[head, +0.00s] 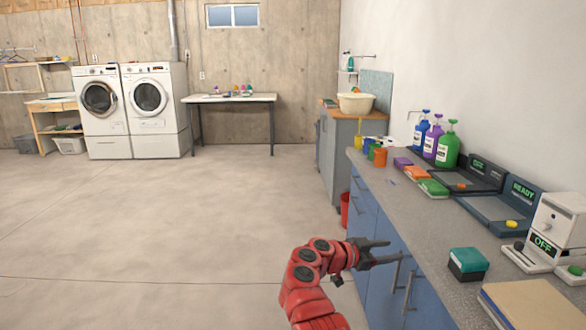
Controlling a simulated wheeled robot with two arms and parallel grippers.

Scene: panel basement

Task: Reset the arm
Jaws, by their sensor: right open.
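My right arm is red and comes up from the bottom of the head view. My right gripper (386,252) is dark, open and empty. Its fingers point right, in front of the blue cabinet doors (366,235) of the counter, near the bar handles. I cannot tell whether it touches them. My left gripper is not in view.
The grey counter (440,215) along the right wall bears bottles, cups, coloured blocks, a device reading READY (505,210), a white device reading OFF (550,235) and a teal-topped box (467,262). The floor (180,230) to the left is clear. Washing machines (102,110) stand far back.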

